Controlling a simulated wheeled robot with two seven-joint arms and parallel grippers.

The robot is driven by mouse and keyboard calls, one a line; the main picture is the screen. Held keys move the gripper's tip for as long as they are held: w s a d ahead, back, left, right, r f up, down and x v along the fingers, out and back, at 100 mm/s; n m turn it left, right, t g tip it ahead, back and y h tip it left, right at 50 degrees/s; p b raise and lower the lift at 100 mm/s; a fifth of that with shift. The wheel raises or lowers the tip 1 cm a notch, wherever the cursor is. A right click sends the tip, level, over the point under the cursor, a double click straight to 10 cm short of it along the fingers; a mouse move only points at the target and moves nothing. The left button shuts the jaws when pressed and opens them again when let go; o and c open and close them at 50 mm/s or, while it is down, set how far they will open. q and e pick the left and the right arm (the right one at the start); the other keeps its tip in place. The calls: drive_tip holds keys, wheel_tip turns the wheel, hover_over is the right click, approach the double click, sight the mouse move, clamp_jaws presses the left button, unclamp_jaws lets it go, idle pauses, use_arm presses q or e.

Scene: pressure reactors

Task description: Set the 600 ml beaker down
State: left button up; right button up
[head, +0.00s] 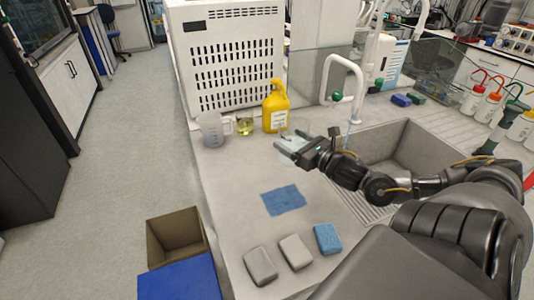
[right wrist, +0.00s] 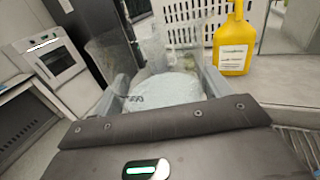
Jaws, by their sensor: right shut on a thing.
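My right gripper (head: 290,147) is over the counter, left of the sink. It is shut on a clear glass beaker, taken as the 600 ml beaker (head: 294,134). In the right wrist view the beaker (right wrist: 165,88) sits between the two fingers, with a pale, whitish-blue round face towards the camera. Its glass is see-through and hard to make out in the head view, so I cannot tell whether it touches the counter (head: 235,175). My left gripper is not in view.
A yellow bottle (head: 275,108), a small beaker of yellowish liquid (head: 244,125) and a clear jug (head: 211,131) stand left of the gripper. A blue cloth (head: 283,200) and sponges (head: 327,238) lie nearer. The sink (head: 392,150) is right. Counter between jug and cloth is clear.

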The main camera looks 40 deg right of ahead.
drive_tip(key=w+f+p, duration=0.1)
drive_tip(key=w+f, duration=0.3)
drive_tip(key=w+f+p, duration=0.1)
drive_tip(key=w+f, duration=0.3)
drive_tip(key=w+a+f+p, duration=0.1)
drive_tip(key=w+f, duration=0.2)
drive_tip(key=w, duration=0.1)
drive_tip(key=shift+w+f, duration=0.15)
drive_tip(key=shift+f, duration=0.35)
drive_tip(key=o, duration=0.6)
drive_tip(key=shift+a+f, duration=0.1)
drive_tip(key=shift+f, duration=0.2)
drive_tip(key=o, duration=0.5)
drive_tip(key=shift+r, duration=0.1)
